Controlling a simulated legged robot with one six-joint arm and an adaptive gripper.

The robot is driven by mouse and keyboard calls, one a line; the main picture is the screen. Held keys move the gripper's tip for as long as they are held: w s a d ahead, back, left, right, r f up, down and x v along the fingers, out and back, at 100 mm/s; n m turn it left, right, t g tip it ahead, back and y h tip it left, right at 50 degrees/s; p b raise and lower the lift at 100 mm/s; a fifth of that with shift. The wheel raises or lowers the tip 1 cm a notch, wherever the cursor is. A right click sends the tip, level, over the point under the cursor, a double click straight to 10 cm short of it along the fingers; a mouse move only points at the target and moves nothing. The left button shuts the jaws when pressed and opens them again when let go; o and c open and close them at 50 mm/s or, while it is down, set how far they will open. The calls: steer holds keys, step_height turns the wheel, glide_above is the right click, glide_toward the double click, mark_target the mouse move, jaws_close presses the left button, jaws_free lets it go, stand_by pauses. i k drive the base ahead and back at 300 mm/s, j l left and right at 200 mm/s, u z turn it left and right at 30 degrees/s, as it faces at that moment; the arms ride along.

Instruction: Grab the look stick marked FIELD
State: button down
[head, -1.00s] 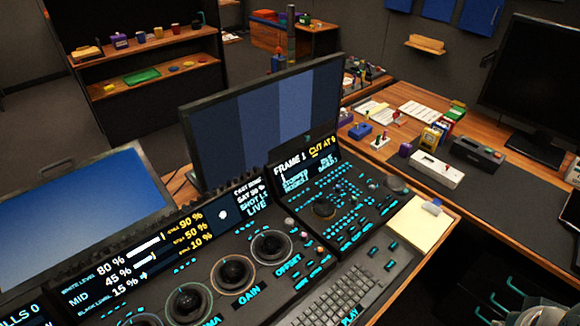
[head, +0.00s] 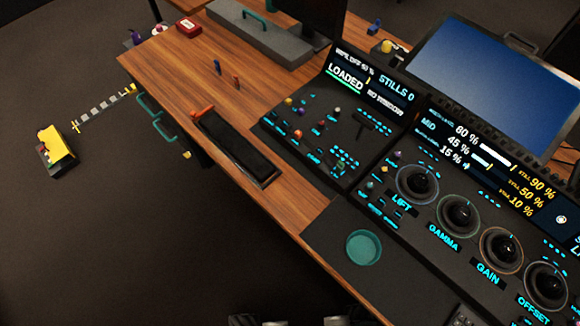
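No marking FIELD can be read on anything in view. Two small upright pieces stand on the wooden desk in the head view, a blue one (head: 219,65) and an orange-red one (head: 237,82). They are too small to tell whether either is a look stick. Another small blue piece (head: 375,27) stands at the back, behind the console. I cannot make out my gripper; only dark grey parts, perhaps mine, show at the bottom edge.
A console (head: 352,205) with dials and lit screens fills the right. A yellow-topped box (head: 55,150) is on the floor. The left floor is largely open.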

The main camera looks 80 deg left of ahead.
mark_target(340, 165)
steer(key=u, duration=2.65)
steer(key=i+j+z, duration=0.15)
steer(key=i+j, duration=0.55)
steer(key=j, duration=0.05)
